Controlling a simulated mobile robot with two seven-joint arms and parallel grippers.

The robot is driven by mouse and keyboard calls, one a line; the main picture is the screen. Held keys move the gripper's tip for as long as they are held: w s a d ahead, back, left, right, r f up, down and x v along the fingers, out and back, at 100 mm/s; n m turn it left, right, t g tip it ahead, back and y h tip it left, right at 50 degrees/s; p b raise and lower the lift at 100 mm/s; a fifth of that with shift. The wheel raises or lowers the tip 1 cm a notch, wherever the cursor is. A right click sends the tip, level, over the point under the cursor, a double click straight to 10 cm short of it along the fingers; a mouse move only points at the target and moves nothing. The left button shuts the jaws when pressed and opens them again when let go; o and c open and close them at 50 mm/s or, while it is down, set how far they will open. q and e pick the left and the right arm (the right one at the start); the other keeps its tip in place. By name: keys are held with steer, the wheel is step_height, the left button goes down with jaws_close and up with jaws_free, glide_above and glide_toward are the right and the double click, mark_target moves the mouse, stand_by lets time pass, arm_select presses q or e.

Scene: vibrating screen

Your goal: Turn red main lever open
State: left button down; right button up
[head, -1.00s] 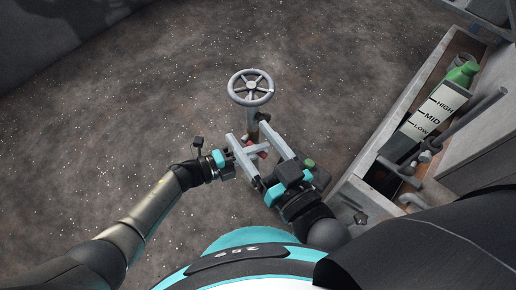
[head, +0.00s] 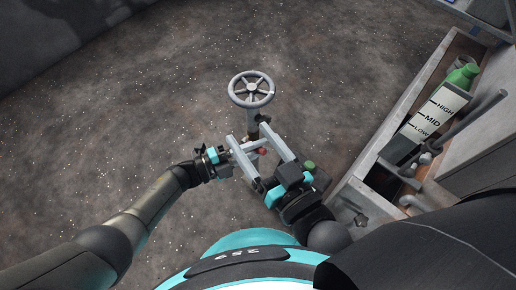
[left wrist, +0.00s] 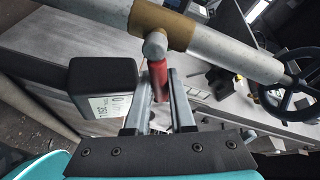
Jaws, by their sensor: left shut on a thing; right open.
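The red main lever (left wrist: 158,80) hangs from a fitting on a grey pipe with a brass-coloured collar in the left wrist view. A bit of its red also shows in the head view (head: 262,151). My left gripper (left wrist: 153,76) is shut on the lever, with one finger on each side of it.
A grey handwheel (head: 251,88) tops the pipe, just beyond both grippers. A trough (head: 405,108) with a HIGH/MID/LOW level gauge (head: 432,113) and a green bottle (head: 463,74) lies to the right. The floor to the left is open.

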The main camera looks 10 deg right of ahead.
arm_select(q)
steer(key=shift+w+a+r+n+h, duration=0.1)
steer(key=shift+r+n+h, duration=0.15)
steer(key=shift+n, duration=0.3)
steer(key=shift+w+a+r+n+h, duration=0.15)
steer(key=shift+n+h, duration=0.1)
steer(key=shift+n, duration=0.3)
steer(key=c, duration=0.8)
jaws_free()
steer(key=shift+d, duration=0.1)
steer(key=shift+o, duration=0.2)
steer(key=v, duration=1.5)
steer(key=shift+s, duration=0.2)
steer(key=shift+c, duration=0.3)
